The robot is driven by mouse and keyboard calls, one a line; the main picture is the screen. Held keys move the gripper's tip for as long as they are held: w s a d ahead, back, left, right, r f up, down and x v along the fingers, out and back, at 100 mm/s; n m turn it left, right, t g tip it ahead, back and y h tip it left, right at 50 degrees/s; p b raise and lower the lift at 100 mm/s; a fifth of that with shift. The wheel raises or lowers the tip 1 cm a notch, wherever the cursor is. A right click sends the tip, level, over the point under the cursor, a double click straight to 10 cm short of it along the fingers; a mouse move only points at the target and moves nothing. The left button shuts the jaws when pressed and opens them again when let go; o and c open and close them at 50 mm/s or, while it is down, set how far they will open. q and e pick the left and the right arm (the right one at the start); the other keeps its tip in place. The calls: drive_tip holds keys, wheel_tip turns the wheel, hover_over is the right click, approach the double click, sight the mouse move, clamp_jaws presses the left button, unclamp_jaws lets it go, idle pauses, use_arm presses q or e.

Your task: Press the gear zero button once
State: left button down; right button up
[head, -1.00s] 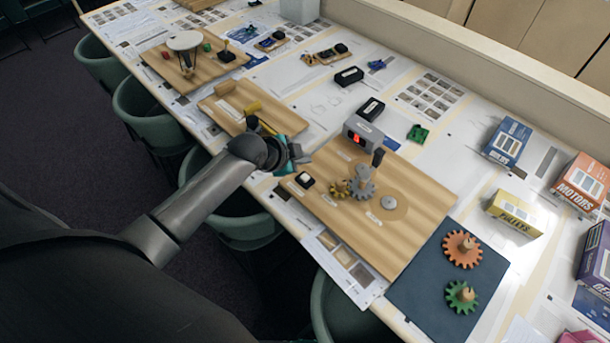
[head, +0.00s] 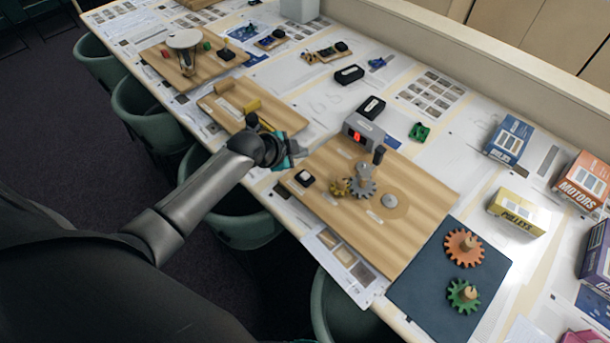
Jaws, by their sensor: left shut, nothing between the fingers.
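A wooden gear board (head: 395,237) lies on the long table. On its near left corner sits a small black button box with a white top, the likely gear zero button (head: 304,178). A grey counter box (head: 362,131) with a lit red digit stands at the board's back left. A grey gear (head: 362,184) with a dark handle and a small brass gear (head: 340,187) are mounted on the board. My left gripper (head: 294,150) is shut and empty, just left of the board, above and apart from the button. My right gripper is not in view.
A dark mat (head: 425,295) holds an orange gear (head: 463,247) and a green gear (head: 463,295). Boxes, including a yellow pulleys box (head: 515,212), stand at the right. Another wooden board (head: 285,117) lies just behind my left gripper. Green chairs line the near edge.

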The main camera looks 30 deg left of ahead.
use_arm(q)
drive_tip(key=b, duration=0.5)
hover_over(301, 180)
wheel_tip(301, 180, down, 6)
drive_tip(key=shift+w+r, duration=0.1)
drive_tip(key=shift+f, duration=0.35)
idle(1.4)
drive_tip(key=shift+f+b, duration=0.4)
drive_tip(key=shift+b, duration=0.05)
drive_tip(key=shift+f+b, duration=0.35)
drive_tip(key=shift+f, duration=0.1)
idle(0.4)
drive_tip(key=shift+r, duration=0.1)
drive_tip(key=shift+r+p, duration=0.75)
drive_tip(key=shift+p, duration=0.15)
